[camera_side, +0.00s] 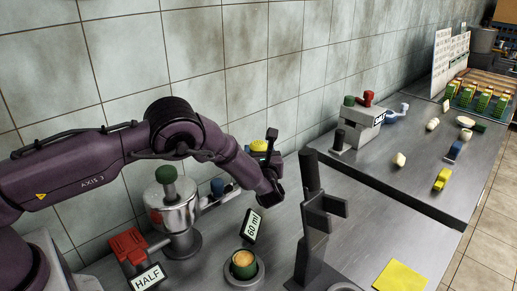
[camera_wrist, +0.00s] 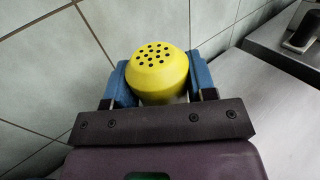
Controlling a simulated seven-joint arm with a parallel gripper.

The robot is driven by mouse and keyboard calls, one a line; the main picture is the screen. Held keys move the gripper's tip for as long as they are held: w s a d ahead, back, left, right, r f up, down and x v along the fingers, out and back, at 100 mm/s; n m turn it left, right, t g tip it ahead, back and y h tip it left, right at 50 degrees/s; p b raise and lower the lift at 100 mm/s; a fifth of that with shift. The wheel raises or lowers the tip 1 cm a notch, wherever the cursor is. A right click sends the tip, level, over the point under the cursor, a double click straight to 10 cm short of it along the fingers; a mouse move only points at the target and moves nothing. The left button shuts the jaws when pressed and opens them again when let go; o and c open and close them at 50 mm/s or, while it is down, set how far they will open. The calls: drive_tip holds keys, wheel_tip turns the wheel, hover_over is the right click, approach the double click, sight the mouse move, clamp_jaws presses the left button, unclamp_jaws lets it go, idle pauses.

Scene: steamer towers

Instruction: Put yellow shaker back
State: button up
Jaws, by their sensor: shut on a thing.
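The yellow shaker (camera_wrist: 157,72) has a rounded yellow top with several dark holes. In the wrist view it sits between the two blue fingers of my gripper (camera_wrist: 160,84), which are shut on it. In the side view the yellow top of the shaker (camera_side: 259,146) shows just behind my gripper (camera_side: 262,157), near the tiled wall. The lower part of the shaker is hidden by my wrist and fingers. I cannot tell whether its base touches anything.
A steamer machine (camera_side: 175,215) with a green knob and a red box (camera_side: 128,245) stand left. A green cup (camera_side: 244,264), a "60 ml" sign (camera_side: 251,227) and a dark stand (camera_side: 313,225) are in front. A yellow cloth (camera_side: 401,276) lies right. A raised counter (camera_side: 420,160) holds several small items.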

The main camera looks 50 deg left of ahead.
drive_tip(key=shift+f, duration=3)
drive_tip(key=shift+f, duration=0.5)
drive_tip(key=o, duration=1.4)
drive_tip(key=shift+c, duration=0.2)
drive_tip(key=v, duration=1.2)
drive_tip(key=shift+s+d, duration=0.25)
drive_tip(key=shift+d, duration=0.1)
